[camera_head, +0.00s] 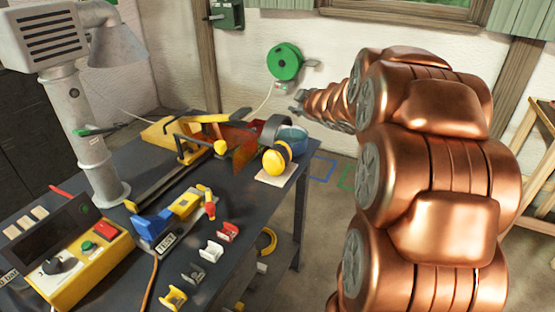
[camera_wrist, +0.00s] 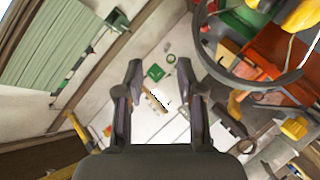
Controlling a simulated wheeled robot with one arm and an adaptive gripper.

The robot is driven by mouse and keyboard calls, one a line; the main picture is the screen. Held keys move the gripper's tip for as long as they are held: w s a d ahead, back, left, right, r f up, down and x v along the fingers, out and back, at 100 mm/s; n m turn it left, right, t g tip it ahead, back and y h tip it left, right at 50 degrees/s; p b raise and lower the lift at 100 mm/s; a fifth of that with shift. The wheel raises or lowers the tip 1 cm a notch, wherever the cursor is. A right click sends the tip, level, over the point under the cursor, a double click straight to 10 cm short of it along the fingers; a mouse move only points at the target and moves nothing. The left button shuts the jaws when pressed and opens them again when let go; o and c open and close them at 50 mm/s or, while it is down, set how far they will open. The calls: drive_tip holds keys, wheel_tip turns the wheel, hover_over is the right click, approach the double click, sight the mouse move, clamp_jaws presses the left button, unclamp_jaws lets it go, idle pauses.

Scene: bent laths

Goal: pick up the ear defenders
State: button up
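The ear defenders (camera_head: 276,161) have yellow cups and a dark headband. They stand on a small pale pad (camera_head: 274,179) near the right edge of the dark workbench, beside a blue-grey round container. In the wrist view the ear defenders (camera_wrist: 300,14) show at the upper right, with a yellow cup partly cut off by the frame and the dark band curving below it. My gripper (camera_head: 298,105) is above and beyond the bench edge, apart from them. In the wrist view my gripper (camera_wrist: 166,78) has its fingers spread, with nothing between them.
A blue-grey container (camera_head: 293,138) and a red-orange part (camera_head: 243,148) stand close to the ear defenders. A yellow machine (camera_head: 170,130), a lamp-like grey column (camera_head: 95,150) and a control box (camera_head: 75,255) fill the left. A green reel (camera_head: 285,61) hangs on the wall.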

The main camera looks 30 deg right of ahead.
sight(289, 118)
drive_tip(key=shift+w+a+f+n+t+y+b, duration=0.15)
drive_tip(key=shift+w+a+f+n+t+y, duration=0.1)
drive_tip(key=shift+w+f+n+y, duration=0.75)
drive_tip(key=shift+w+a+f+n+t+y+b, duration=0.15)
drive_tip(key=shift+w+f+n+y, duration=0.45)
drive_tip(key=shift+f+n+y, duration=0.65)
drive_tip(key=shift+w+a+f+n+t+y+b, duration=0.15)
drive_tip(key=shift+w+f+n+t+y, duration=0.15)
drive_tip(key=shift+w+f+n+y, duration=0.85)
drive_tip(key=shift+w+a, duration=0.15)
drive_tip(key=shift+w, duration=0.15)
clamp_jaws()
drive_tip(key=shift+r, duration=0.1)
